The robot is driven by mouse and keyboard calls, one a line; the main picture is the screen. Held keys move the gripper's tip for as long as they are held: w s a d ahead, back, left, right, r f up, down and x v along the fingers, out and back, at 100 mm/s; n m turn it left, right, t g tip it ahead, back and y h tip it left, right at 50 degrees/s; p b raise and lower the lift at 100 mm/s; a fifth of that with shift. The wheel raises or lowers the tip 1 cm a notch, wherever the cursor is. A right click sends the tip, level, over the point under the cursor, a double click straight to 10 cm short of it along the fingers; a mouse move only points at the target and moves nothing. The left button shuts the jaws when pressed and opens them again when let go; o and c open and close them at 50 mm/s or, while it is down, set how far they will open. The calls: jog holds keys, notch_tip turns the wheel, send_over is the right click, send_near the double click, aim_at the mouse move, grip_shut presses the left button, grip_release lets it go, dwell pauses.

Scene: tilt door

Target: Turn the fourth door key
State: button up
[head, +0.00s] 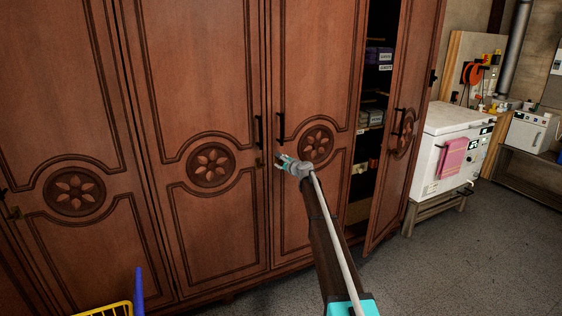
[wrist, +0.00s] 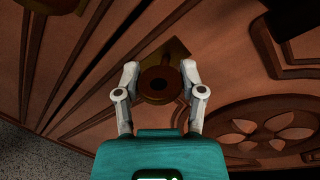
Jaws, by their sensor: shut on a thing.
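My gripper (head: 280,161) is at the left edge of the closed brown wooden door (head: 312,80), just left of its carved rosette and below its dark handle (head: 281,127). In the wrist view my gripper (wrist: 159,68) has its two grey fingers on either side of a round, dark brown key head (wrist: 160,84) with a hole in its middle. The fingers are closed on it. A brass-coloured lock plate (wrist: 168,52) shows behind the key. In the head view the key is mostly hidden by the gripper.
An open door (head: 405,125) stands out to the right, with shelves of boxes (head: 371,118) behind it. Closed doors lie to the left, one with a small brass lock (head: 259,162). A white chest (head: 450,150) with a pink towel stands right. A yellow basket (head: 105,309) is at lower left.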

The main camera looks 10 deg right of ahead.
jog(key=n+h, duration=0.1)
jog(key=n, duration=0.3)
jog(key=shift+w, duration=0.1)
jog(key=shift+n+h+p, duration=0.3)
jog(key=shift+n+h, duration=0.2)
jog(key=shift+n, duration=0.9)
jog(key=o, duration=1.2)
jog(key=shift+f, duration=0.1)
jog(key=shift+c, duration=0.2)
